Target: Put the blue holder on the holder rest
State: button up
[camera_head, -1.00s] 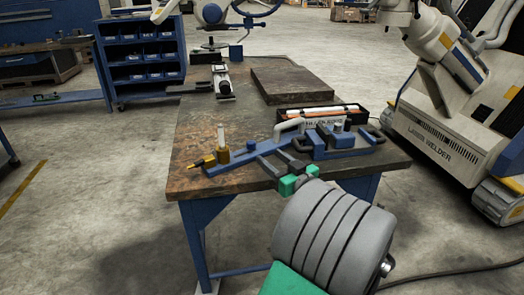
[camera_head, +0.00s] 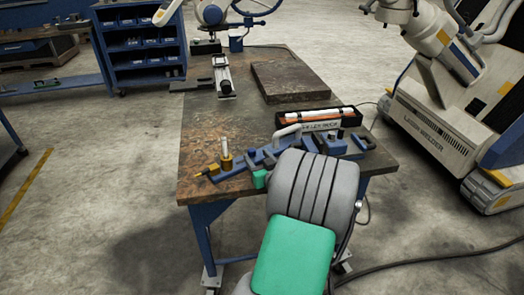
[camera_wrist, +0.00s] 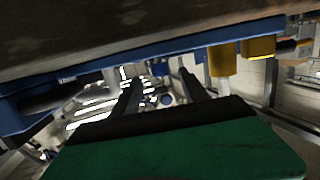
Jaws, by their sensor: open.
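A long blue bar-like piece (camera_head: 223,175) lies along the table's front edge, with a brass-coloured post (camera_head: 227,161) and a yellow pointed tip at its left end. Blue blocks with dark clamps (camera_head: 310,143) stand at its right. I cannot tell for sure which blue part is the holder and which is the rest. My gripper (camera_wrist: 160,78) is open, with its two dark fingers apart and nothing clearly between them. In the wrist view, which looks upside down, the blue bar (camera_wrist: 180,47) crosses just beyond the fingers. In the head view my arm hides the fingertips.
The worktable (camera_head: 200,140) carries a black tray (camera_head: 290,121) with orange and white rods, a dark slab (camera_head: 290,83) and a small device (camera_head: 222,75). A laser welder machine (camera_head: 440,130) stands to the right. Floor is clear at the front left.

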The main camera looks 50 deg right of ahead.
aim_at(252, 148)
jog(key=x, duration=0.5)
jog(key=shift+w+d+p, duration=0.15)
jog(key=shift+w+p, duration=0.1)
jog(key=shift+p, duration=0.1)
jog(key=shift+c, duration=0.3)
grip_shut()
dwell(0.5)
jog(key=shift+d+r, duration=0.1)
jog(key=shift+r, duration=0.15)
